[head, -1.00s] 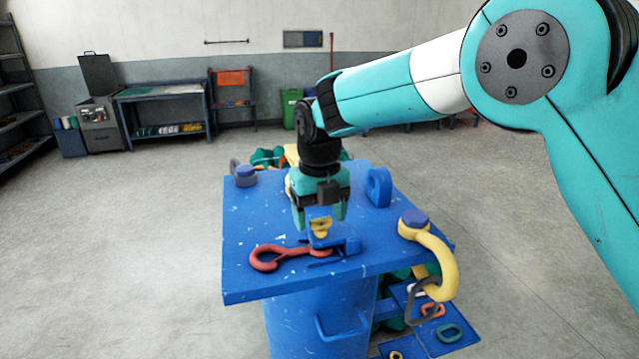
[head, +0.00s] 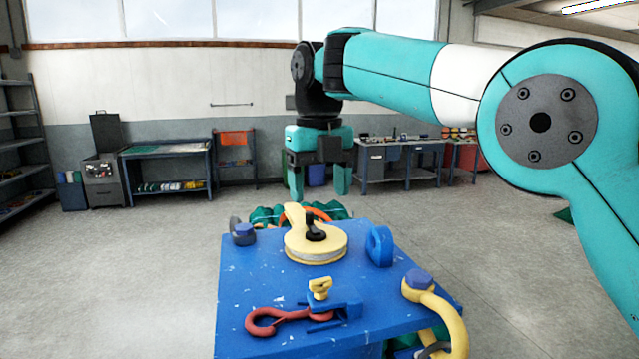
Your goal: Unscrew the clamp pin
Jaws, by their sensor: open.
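The yellow clamp pin (head: 320,288) stands upright in the blue clamp (head: 338,308) near the front of the blue table (head: 240,285). The red hook (head: 280,319) lies with its shank at the clamp, its curved end to the left. My gripper (head: 319,184) is open and empty, pointing down. It is raised well above the tabletop, and in the picture it shows above the table's back edge, clear of the pin.
A yellow round block (head: 317,246) with a black top sits behind the clamp. A blue ring (head: 380,246) stands at the right, a yellow shackle (head: 434,309) overhangs the right edge, and a grey shackle (head: 242,232) is at the back left. Green netting (head: 270,216) lies behind.

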